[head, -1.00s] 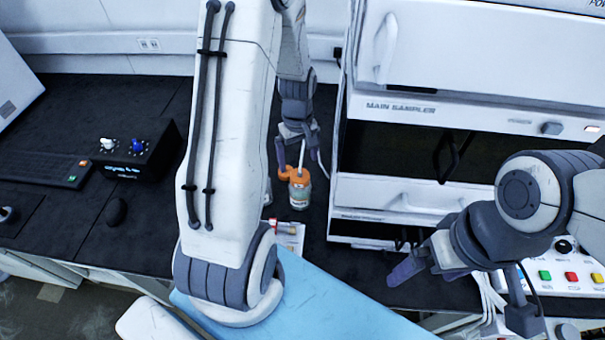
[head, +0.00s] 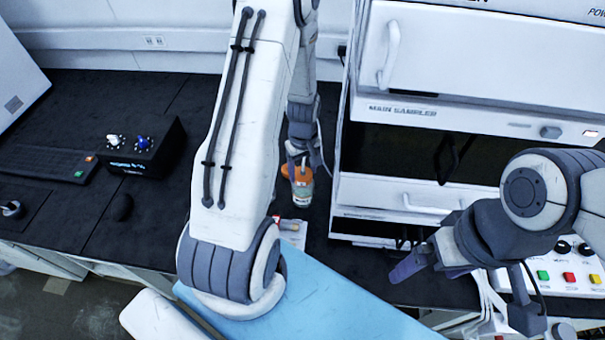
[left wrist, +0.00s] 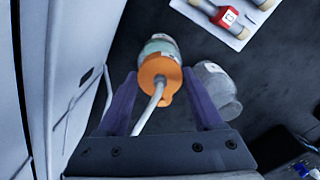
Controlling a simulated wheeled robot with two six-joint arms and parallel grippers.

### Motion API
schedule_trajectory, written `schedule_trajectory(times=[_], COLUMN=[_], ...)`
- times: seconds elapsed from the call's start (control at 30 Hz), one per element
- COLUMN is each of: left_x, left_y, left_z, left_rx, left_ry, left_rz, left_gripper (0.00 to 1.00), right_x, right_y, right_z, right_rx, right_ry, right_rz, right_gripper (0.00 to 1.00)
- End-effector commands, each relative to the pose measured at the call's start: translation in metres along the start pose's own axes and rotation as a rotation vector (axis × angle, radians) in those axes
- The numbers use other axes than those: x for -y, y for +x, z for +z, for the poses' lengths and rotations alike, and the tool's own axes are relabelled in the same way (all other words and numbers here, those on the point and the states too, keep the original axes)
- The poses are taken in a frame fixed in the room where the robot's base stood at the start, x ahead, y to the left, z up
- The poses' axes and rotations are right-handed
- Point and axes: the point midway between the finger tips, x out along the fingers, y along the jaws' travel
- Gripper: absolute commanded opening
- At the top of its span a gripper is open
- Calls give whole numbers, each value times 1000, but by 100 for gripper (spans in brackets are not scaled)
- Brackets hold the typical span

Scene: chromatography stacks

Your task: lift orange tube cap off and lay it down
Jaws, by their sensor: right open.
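A small bottle (head: 302,198) with an orange cap (head: 296,170) stands on the black bench to the left of the sampler. In the left wrist view the orange cap (left wrist: 157,75), with a pale tube (left wrist: 150,105) running from it, is on the bottle (left wrist: 160,46). My left gripper (head: 299,162) is directly over it. Its purple fingers (left wrist: 159,76) are open, one on each side of the cap, with gaps showing. The cap's far side is partly hidden in the head view. My right gripper (head: 428,268) is open and empty at the right, away from the bottle.
A clear grey container (left wrist: 218,90) stands close beside the bottle. A white tray (left wrist: 238,40) with red-labelled cylinders lies nearby. The sampler cabinet (head: 400,195) rises close on the right.

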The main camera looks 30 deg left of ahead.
Motion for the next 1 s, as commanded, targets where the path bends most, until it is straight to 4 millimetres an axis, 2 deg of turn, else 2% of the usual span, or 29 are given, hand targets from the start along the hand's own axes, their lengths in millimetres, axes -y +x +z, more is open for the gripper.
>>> schedule_trajectory(times=[0.27, 0.47, 1.0], left_x=[0, -1, -1], left_y=[-1, -12, -92], left_z=[0, -1, -1], left_rx=[0, -3, -3], left_ry=[0, 0, 0], left_rz=[0, 3, 3], left_gripper=[10, 10, 10], right_x=[0, 0, -1], right_y=[0, 2, 12], right_z=[0, 0, 1], right_rx=[0, 0, 0], right_ry=[0, 0, -1], right_rz=[0, 0, 0], right_gripper=[100, 100, 100])
